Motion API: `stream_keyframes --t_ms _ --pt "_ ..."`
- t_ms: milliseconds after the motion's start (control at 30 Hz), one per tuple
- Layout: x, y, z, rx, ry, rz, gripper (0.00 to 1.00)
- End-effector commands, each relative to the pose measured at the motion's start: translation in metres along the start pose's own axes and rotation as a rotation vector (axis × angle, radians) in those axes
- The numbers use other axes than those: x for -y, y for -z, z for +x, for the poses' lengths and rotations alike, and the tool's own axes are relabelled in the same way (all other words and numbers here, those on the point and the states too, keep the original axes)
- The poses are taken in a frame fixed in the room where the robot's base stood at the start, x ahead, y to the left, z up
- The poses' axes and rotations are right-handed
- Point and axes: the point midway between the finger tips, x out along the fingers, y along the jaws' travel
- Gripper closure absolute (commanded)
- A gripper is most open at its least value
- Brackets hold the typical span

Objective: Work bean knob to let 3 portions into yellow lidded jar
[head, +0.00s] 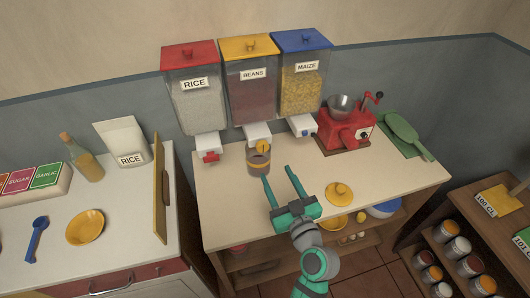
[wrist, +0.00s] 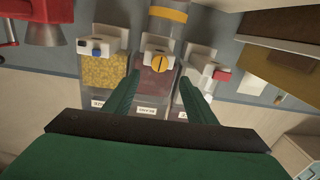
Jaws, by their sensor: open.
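The beans dispenser (head: 252,95) has a yellow lid and stands between the rice and maize dispensers. Its yellow knob (head: 262,146) is on the spout front; it also shows in the wrist view (wrist: 159,63), round with a dark slot line. The jar (head: 258,164), with a yellow band, stands open under the bean spout; part of it shows at the top of the wrist view (wrist: 168,14). Its contents are unclear. A yellow lid (head: 340,193) lies on the counter to the right. My gripper (head: 278,174) is open and empty, its fingers pointing toward the bean spout, apart from the knob.
The rice dispenser (head: 194,100) with a red knob and the maize dispenser (head: 301,85) with a blue knob flank the beans. The front left of the counter (head: 225,215) is clear.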

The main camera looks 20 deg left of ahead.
Motion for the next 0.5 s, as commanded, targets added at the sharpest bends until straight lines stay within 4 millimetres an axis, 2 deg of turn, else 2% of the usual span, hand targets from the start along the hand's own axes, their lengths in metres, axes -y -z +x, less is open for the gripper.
stream_keyframes --t_ms 167,267,500 --pt "0.0 0.0 0.003 -0.001 0.002 -0.064 0.49" --pt "-0.001 0.001 0.011 -0.002 0.002 -0.065 0.49" --pt "0.0 0.001 0.051 -0.002 0.004 -0.065 0.49"
